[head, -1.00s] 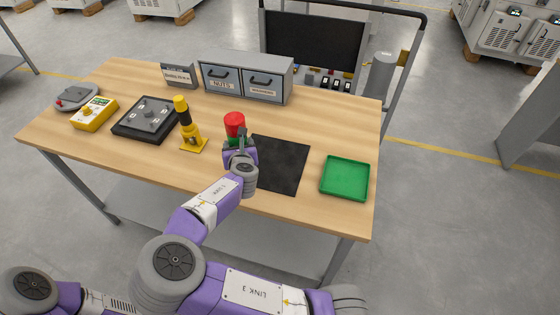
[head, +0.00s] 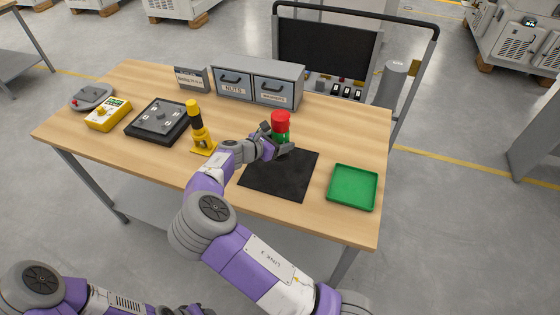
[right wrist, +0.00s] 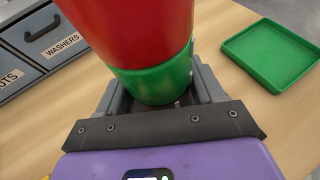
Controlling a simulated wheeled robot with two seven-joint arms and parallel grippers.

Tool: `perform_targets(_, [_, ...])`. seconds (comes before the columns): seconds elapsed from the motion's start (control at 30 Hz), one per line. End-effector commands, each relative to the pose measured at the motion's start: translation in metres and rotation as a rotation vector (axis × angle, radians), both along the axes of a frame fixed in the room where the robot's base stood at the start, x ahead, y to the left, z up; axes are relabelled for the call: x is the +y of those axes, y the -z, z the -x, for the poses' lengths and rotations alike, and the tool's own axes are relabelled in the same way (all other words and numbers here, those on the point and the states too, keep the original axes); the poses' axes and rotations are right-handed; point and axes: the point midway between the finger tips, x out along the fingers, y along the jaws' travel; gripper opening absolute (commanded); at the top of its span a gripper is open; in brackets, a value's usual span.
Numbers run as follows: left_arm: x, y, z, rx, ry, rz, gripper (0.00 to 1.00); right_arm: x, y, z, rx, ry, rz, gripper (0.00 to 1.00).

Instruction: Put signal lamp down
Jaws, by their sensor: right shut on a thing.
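The signal lamp (head: 281,120) has a red top and a green lower band. It stands upright in my right gripper (head: 277,144), which is shut on it, at the back edge of the black mat (head: 278,178). In the right wrist view the lamp (right wrist: 150,77) sits between the grey fingers (right wrist: 160,98), and its base is hidden. I cannot tell whether the lamp touches the table or mat. My left gripper is not in view.
A green tray (head: 352,205) lies right of the mat. A yellow-and-black post (head: 197,128) stands left of my right arm. A grey drawer unit (head: 257,76) stands behind. The mat's front is clear.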

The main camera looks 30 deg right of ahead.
Motion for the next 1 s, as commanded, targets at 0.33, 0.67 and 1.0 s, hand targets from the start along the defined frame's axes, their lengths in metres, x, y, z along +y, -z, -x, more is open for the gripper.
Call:
perform_targets(0.33, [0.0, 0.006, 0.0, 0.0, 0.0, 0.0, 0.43, 0.0, 0.041, 0.0, 0.001, -0.002, 0.002, 0.23])
perform_targets(0.67, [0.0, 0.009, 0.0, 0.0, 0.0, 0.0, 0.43, -0.001, 0.071, 0.0, -0.002, -0.001, 0.001, 0.23])
perform_targets(1.0, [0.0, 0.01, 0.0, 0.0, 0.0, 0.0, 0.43, 0.0, 0.074, 0.0, 0.001, -0.001, 0.0, 0.78])
